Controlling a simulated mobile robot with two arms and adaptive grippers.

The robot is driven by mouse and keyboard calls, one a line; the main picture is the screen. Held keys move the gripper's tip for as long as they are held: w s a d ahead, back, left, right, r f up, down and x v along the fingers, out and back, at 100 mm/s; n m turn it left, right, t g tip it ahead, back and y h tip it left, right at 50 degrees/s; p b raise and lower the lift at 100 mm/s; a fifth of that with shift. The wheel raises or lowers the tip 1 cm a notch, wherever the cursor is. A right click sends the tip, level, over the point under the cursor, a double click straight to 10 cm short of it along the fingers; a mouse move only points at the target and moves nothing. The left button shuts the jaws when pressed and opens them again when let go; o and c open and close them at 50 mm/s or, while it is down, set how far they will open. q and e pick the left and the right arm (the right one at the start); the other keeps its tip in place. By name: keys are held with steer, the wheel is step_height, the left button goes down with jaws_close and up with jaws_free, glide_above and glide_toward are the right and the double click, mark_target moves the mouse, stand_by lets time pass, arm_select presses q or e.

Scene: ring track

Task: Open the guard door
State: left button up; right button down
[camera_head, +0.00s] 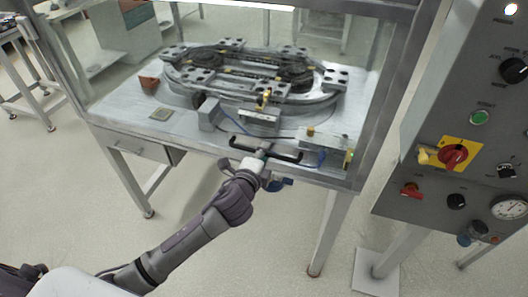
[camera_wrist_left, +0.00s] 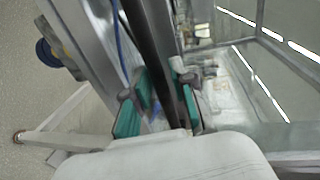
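The guard door is a clear panel (camera_head: 120,80) in a grey metal frame, at the front of the enclosure in the head view. It appears shut. Its black bar handle (camera_head: 284,157) runs along the lower front edge; the bar also crosses the left wrist view (camera_wrist_left: 150,35). My left gripper (camera_head: 264,154) is at the middle of the handle. In the wrist view its teal-padded fingers (camera_wrist_left: 163,78) lie on either side of the bar, close against it, and look shut on it. My right gripper is not in view.
An oval ring track (camera_head: 250,72) with several grey blocks stands inside the enclosure. A control panel (camera_head: 470,120) with a red-and-yellow switch stands at the right. A drawer (camera_head: 135,147) hangs under the table at left. The floor in front is clear.

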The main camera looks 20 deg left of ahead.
arm_select(q)
steer(key=shift+w, duration=0.1)
jaws_close()
stand_by(0.3)
